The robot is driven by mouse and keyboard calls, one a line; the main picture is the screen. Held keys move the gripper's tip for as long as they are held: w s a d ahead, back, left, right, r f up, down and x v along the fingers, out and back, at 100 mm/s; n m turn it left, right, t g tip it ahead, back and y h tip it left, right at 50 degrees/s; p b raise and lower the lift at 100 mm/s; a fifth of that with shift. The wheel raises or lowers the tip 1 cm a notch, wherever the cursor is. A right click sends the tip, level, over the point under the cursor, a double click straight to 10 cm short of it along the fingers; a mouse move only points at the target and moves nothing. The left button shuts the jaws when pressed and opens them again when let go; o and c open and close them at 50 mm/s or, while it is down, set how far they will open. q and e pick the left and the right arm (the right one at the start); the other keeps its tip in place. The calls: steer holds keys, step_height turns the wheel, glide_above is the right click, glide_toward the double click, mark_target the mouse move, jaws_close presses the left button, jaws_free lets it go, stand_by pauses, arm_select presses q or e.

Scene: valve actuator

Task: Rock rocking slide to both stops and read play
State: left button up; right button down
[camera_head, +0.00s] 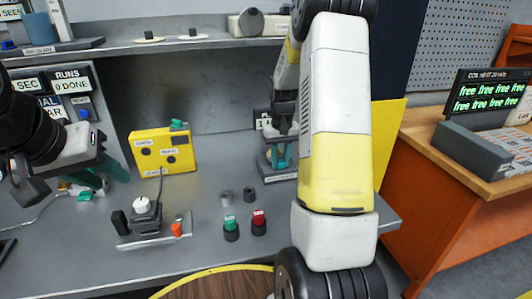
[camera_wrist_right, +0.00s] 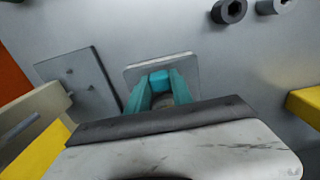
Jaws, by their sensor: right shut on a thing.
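My right gripper (camera_head: 279,158) reaches down behind my right arm to a small grey fixture (camera_head: 281,172) with a front label too small to read. I cannot confirm that this is the rocking slide. In the right wrist view, the teal fingers (camera_wrist_right: 160,92) are shut around a small part in front of a square grey plate (camera_wrist_right: 160,65). The fingers and gripper body hide most of that part. My left gripper (camera_head: 102,176) hangs at the left over the bench, its teal fingers apart and nothing seen between them.
A yellow box (camera_head: 162,152) stands at the bench back. A joystick-like fixture (camera_head: 144,212) stands front left. Green (camera_head: 230,224) and red (camera_head: 259,217) knobs stand mid-bench, near my right arm. An orange cabinet (camera_head: 455,195) with a display (camera_head: 490,93) stands right.

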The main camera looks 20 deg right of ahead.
steer(key=shift+a, duration=0.15)
steer(key=c, duration=1)
jaws_free()
steer(key=shift+c, duration=0.2)
